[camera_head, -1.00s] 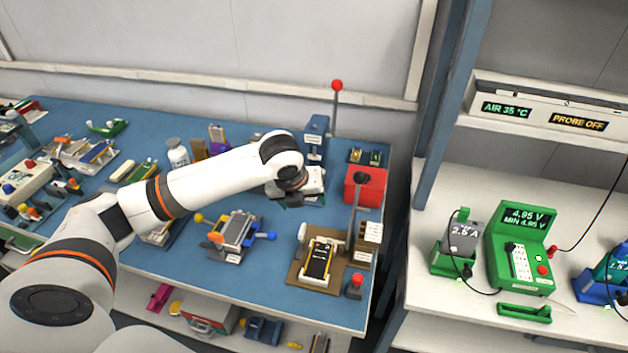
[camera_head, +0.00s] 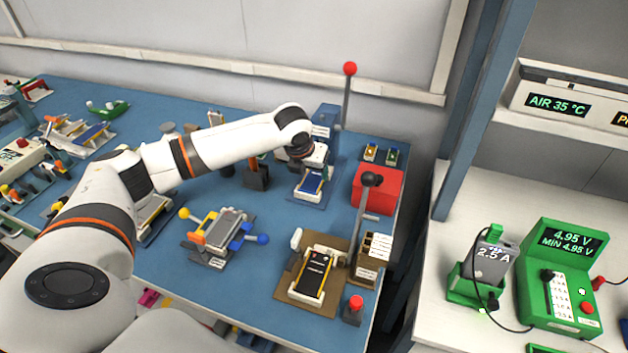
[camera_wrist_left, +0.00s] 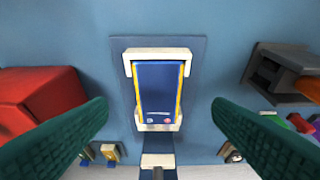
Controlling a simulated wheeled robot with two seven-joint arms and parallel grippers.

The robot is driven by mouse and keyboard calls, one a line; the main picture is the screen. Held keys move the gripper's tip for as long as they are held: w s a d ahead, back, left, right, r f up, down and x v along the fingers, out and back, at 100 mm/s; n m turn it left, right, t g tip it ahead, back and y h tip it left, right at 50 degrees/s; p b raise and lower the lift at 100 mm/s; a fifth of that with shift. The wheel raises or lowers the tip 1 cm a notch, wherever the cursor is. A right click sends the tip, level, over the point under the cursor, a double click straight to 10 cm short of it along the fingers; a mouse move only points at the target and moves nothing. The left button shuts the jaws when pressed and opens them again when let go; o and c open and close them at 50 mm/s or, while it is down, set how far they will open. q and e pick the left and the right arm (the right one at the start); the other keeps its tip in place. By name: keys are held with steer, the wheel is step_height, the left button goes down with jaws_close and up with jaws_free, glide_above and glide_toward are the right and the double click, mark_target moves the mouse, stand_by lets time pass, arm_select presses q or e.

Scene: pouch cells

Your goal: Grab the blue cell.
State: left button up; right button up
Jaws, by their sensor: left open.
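The blue cell (camera_wrist_left: 158,88) lies flat in a white-ended holder on a blue-grey base plate (camera_wrist_left: 201,70), in the middle of the left wrist view. It has yellow side edges. In the head view the blue cell (camera_head: 312,184) shows just below my left gripper (camera_head: 303,163), at the back right of the bench. In the left wrist view my left gripper (camera_wrist_left: 160,125) has its green fingers wide apart, one on each side of the cell and not touching it. My right gripper is not in view.
A red box (camera_head: 378,188) stands right of the cell. A lever press (camera_head: 326,120) with a red knob stands behind the blue cell. A clamp fixture (camera_head: 222,237) is front left.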

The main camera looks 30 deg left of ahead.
mark_target(312, 182)
arm_select(q)
steer(key=x, duration=0.4)
steer(key=shift+w+f, duration=0.15)
steer(key=shift+w, duration=0.05)
steer(key=shift+w+f, duration=0.2)
steer(key=shift+f, duration=0.15)
steer(key=shift+s, duration=0.1)
steer(key=shift+c, duration=0.2)
steer(key=c, duration=0.9)
steer(key=shift+c, duration=0.4)
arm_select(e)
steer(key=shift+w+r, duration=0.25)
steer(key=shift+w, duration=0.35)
arm_select(q)
steer(key=shift+r, duration=0.15)
